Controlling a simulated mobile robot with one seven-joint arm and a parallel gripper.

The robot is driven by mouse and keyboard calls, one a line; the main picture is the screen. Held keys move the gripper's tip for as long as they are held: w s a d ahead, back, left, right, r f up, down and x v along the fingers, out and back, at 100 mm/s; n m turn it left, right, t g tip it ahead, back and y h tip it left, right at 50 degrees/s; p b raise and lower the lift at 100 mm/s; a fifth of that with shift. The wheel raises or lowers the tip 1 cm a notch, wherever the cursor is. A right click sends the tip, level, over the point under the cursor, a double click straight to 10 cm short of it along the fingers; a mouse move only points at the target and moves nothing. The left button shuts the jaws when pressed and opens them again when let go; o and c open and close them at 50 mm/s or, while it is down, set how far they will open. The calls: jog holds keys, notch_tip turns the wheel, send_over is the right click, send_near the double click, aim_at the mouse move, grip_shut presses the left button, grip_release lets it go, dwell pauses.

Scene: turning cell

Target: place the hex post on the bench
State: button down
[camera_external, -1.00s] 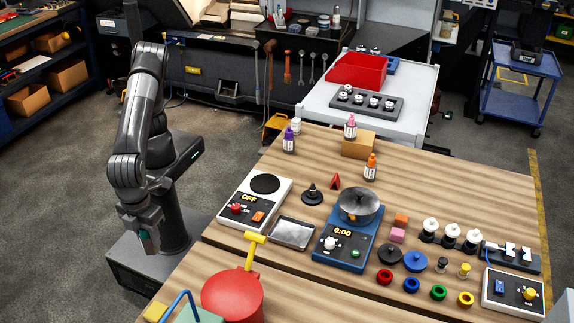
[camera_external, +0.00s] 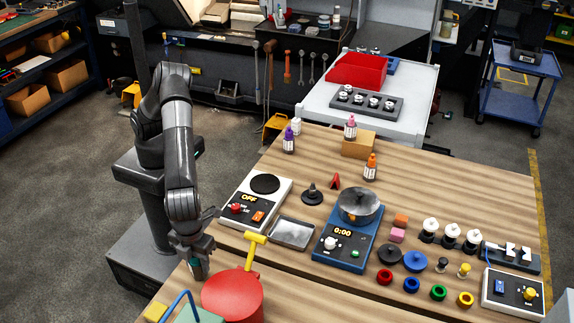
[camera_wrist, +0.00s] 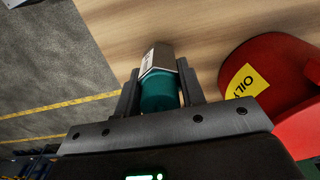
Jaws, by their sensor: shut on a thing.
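My gripper (camera_external: 197,268) is shut on the hex post (camera_wrist: 158,88), a teal cylinder with a pale, metallic faceted end bearing a label. In the wrist view the post sits between the two dark fingers, its faceted end pointing away from my wrist. In the external view the gripper points down at the left edge of the wooden bench (camera_external: 305,270), just left of the red can, and only a bit of teal shows at the fingertips. I cannot tell whether the post touches the bench.
The red can (camera_external: 232,297) with a yellow handle stands close to the right of my gripper; its yellow OILY label (camera_wrist: 246,86) shows in the wrist view. A metal tray (camera_external: 291,233) and a hot plate (camera_external: 256,200) lie farther back. A green box (camera_external: 198,314) is at the front.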

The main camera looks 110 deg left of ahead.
jog(key=shift+f, duration=0.8)
jog(key=shift+f, duration=0.15)
jog(key=c, duration=0.9)
grip_release()
